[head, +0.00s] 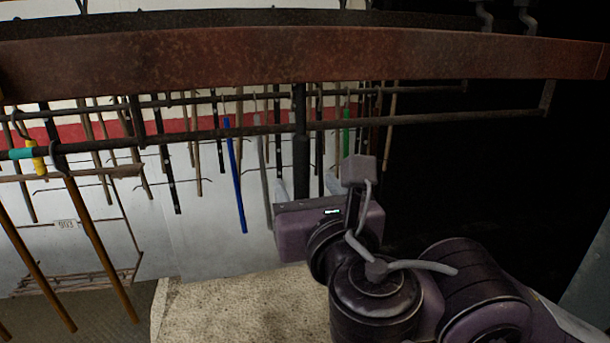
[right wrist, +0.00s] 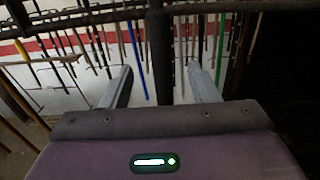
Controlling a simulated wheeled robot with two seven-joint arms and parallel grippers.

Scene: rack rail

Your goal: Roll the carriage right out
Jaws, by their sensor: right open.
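A rusty brown beam (head: 300,58) runs across the top of the head view. Below it run dark horizontal rails (head: 400,118). A thick dark upright bar (head: 300,140) hangs at the middle, perhaps the carriage's handle; which part is the carriage I cannot tell for sure. The bar also shows in the right wrist view (right wrist: 160,45). My right gripper (head: 306,186) is open at the bar's lower part. In the right wrist view its fingers (right wrist: 160,72) stand apart to either side of the bar, with gaps showing. My left gripper is not in view.
Several thin rods hang behind, including a blue rod (head: 235,175) and a green rod (head: 346,128). Brown poles (head: 100,245) hang at the left, near a yellow piece (head: 38,158). A pale speckled block (head: 240,310) lies below. The right side is dark.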

